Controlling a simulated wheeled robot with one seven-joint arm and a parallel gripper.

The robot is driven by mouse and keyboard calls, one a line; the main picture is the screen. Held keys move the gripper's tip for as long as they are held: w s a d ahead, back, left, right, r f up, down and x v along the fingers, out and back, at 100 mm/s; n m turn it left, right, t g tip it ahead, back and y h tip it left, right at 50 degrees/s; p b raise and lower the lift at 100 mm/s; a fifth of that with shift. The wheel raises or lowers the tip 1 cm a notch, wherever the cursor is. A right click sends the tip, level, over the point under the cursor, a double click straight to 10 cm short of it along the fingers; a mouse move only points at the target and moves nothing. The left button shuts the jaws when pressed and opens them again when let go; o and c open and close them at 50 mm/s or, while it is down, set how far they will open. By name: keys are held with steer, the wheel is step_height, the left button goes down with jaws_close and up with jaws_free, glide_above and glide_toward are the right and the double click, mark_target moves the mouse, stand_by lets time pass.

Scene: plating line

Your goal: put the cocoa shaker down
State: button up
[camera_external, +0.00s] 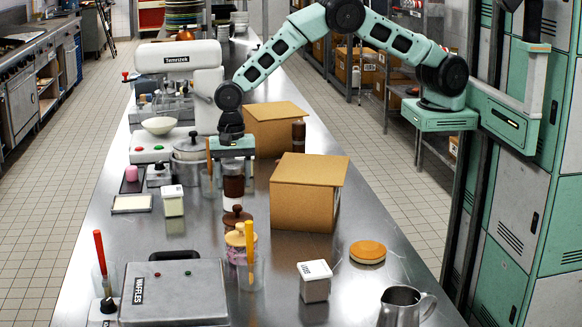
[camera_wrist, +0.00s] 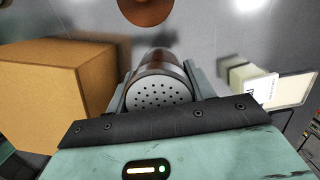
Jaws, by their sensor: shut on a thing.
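The cocoa shaker, a dark brown cylinder (camera_external: 233,184) with a perforated silver top (camera_wrist: 160,92), is between the fingers of my gripper (camera_external: 233,160). In the wrist view my gripper (camera_wrist: 158,88) is shut on it, one finger on each side, and I look down on its holes. The shaker looks upright over the steel counter (camera_external: 180,232).
Cardboard boxes (camera_external: 304,205) (camera_wrist: 50,95) stand beside the shaker. A white-lidded container (camera_external: 173,201) and a pot (camera_external: 188,172) are to the left. Bare counter lies left of the jars.

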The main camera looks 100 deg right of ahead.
steer(key=shift+r, duration=1)
step_height(320, 180, up, 5)
steer(key=shift+r, duration=0.2)
steer(key=s+a+f+n+b, duration=0.1)
steer(key=s+a+n+b, duration=0.3)
steer(key=a, duration=0.7)
steer(key=s+a+n, duration=0.2)
steer(key=s+a, duration=0.4)
steer(key=a, duration=0.5)
steer(key=s+a+n+g+b, duration=0.1)
steer(key=s+a+n+b, duration=0.4)
steer(key=s+a, duration=1.2)
steer(key=shift+n+h, duration=0.4)
steer(key=shift+n, duration=0.1)
steer(key=f+p, duration=0.1)
steer(key=f, duration=0.2)
steer(key=d+f+p, duration=0.1)
steer(key=f, duration=0.3)
steer(key=f+p, duration=0.1)
steer(key=f, duration=0.2)
steer(key=shift+s+d+f, duration=0.15)
steer(key=shift+s+f, duration=0.05)
steer(key=shift+f+p, duration=0.65)
steer(key=shift+f, duration=1.45)
